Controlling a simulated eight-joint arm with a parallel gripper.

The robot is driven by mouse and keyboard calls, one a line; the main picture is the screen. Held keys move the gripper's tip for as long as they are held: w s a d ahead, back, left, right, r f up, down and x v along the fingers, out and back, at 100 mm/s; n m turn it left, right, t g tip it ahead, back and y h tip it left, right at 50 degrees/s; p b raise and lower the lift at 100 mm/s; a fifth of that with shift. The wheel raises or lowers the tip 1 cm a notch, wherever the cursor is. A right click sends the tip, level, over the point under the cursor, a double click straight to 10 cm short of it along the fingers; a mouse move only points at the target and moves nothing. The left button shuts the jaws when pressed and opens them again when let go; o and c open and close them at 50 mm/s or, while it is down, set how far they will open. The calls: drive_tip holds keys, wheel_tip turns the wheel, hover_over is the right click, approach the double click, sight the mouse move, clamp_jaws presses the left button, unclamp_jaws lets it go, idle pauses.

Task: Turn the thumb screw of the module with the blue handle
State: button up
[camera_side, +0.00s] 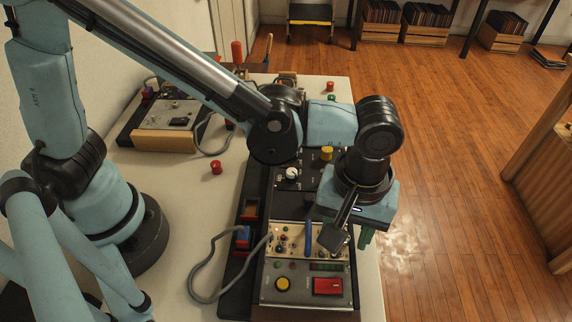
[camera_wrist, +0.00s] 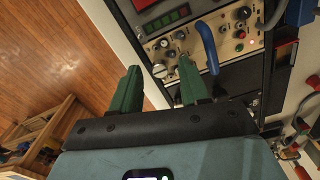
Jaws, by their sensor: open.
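The module with the blue handle is a cream panel (camera_side: 284,238) in the black rack, with small knobs and lights. Its blue handle (camera_side: 308,238) stands upright on it; the handle also shows in the wrist view (camera_wrist: 208,47). A round silver knob (camera_wrist: 159,70) at the panel's near end may be the thumb screw; I cannot be sure. My gripper (camera_side: 367,240) is at the right end of this module, pointing down. In the wrist view its green fingers (camera_wrist: 158,66) are apart with nothing held; the silver knob appears between their tips. Whether they touch the panel is unclear.
A module with a red switch (camera_side: 327,286) and yellow button (camera_side: 282,284) lies in front. A module with a white dial (camera_side: 292,174) lies behind. A grey cable (camera_side: 194,281) loops left of the rack. The table edge is close on the right.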

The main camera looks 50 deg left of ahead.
drive_tip(key=shift+f, duration=0.25)
clamp_jaws()
